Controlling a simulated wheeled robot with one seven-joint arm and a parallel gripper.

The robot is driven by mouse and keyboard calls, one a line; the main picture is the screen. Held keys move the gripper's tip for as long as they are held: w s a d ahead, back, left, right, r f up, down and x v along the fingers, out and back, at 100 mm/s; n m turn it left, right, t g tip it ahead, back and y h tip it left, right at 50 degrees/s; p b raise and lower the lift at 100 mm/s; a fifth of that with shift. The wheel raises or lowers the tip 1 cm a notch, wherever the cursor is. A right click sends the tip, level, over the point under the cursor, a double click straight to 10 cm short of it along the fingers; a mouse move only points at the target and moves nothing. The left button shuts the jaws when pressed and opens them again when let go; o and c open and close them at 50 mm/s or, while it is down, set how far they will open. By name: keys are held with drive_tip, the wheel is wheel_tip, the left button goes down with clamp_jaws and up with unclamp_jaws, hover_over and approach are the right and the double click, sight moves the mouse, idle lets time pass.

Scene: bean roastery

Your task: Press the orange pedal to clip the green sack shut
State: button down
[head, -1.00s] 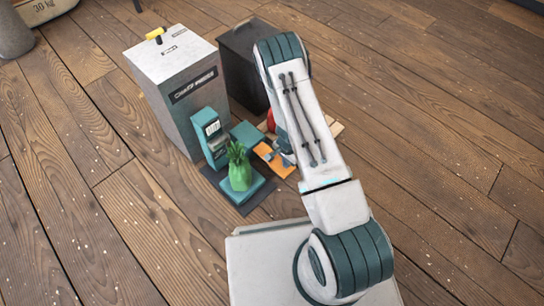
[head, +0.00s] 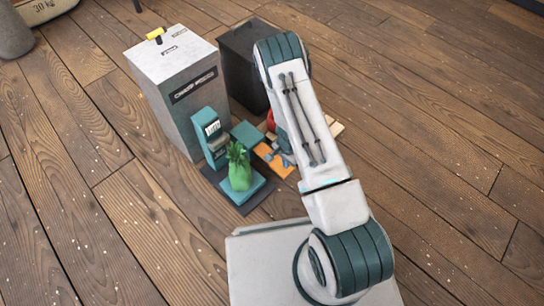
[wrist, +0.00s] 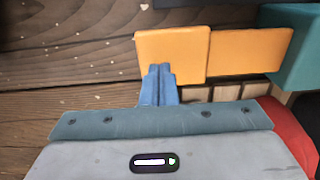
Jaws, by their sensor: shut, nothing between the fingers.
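The green sack (head: 240,172) stands upright on a teal platform (head: 254,193) in front of a teal clipping machine (head: 210,138); its top is gathered. Whether a clip is on it is too small to tell. The orange pedal (head: 283,168) lies to the right of the sack, partly covered by my gripper (head: 284,155). In the wrist view the pedal's orange plate (wrist: 170,52) sits just past my blue fingertips (wrist: 158,68), with a second orange piece (wrist: 250,50) beside it. My fingers are together and empty, overlapping the plate's near edge; contact cannot be told.
A grey cabinet (head: 180,75) with a yellow item (head: 155,34) on top stands behind the machine. A dark box (head: 245,70) stands beside it. A red object (wrist: 290,130) is close to my gripper's right. Open wooden floor lies left and right.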

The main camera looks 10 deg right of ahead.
idle(0.4)
drive_tip(key=shift+f+b, duration=1.25)
drive_tip(key=shift+f, duration=1.3)
wheel_tip(320, 180, up, 9)
drive_tip(key=p, duration=0.6)
drive_tip(key=shift+r, duration=0.1)
